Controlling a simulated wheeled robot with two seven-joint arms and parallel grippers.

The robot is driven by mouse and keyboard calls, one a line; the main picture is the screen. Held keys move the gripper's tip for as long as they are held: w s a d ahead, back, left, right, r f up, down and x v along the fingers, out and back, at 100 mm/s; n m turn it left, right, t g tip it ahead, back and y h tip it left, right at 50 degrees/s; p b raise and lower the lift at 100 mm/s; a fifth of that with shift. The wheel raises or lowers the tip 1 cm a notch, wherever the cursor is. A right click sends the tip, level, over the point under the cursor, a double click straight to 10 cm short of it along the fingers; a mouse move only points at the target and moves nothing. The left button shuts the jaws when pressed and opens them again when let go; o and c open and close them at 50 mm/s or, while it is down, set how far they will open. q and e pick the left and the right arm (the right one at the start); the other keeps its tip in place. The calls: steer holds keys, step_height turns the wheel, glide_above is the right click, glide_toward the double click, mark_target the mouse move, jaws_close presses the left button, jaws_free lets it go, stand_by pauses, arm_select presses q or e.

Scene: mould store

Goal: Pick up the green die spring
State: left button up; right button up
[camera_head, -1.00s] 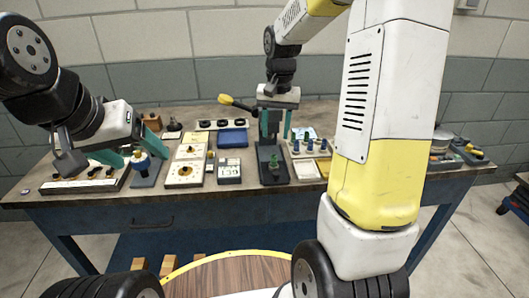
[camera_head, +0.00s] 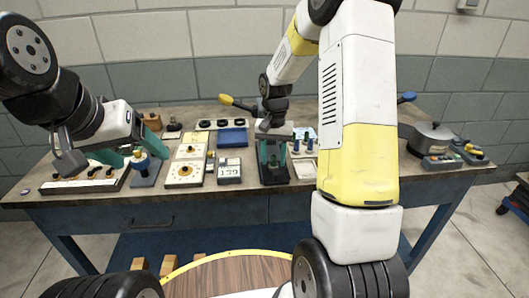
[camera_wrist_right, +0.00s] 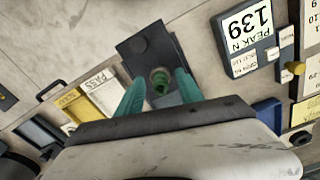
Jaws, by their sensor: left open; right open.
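The green die spring (camera_wrist_right: 160,82) stands on a dark test stand (camera_wrist_right: 136,46) and shows end-on between the green fingers of my right gripper (camera_wrist_right: 156,90) in the right wrist view. In the head view my right gripper (camera_head: 273,157) points down over the same stand (camera_head: 274,178), one finger on each side of the spring's place. The gripper is open, and I cannot tell if a finger touches the spring.
A cream panel (camera_head: 184,172), a blue tray (camera_head: 233,137) and a round lidded pot (camera_head: 430,138) crowd the bench.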

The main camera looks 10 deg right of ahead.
steer(key=shift+c, duration=0.2)
jaws_close()
steer(key=shift+r, duration=0.1)
steer(key=shift+r, duration=0.4)
steer(key=r, duration=0.2)
steer(key=shift+s+a+r, duration=0.15)
steer(key=shift+s+r, duration=0.25)
steer(key=s+a+r, duration=0.2)
steer(key=s, duration=0.5)
steer(key=s+a+r, duration=0.2)
steer(key=s, duration=0.5)
steer(key=shift+s+a+r, duration=0.15)
steer(key=shift+s+a, duration=0.05)
steer(key=shift+s, duration=0.05)
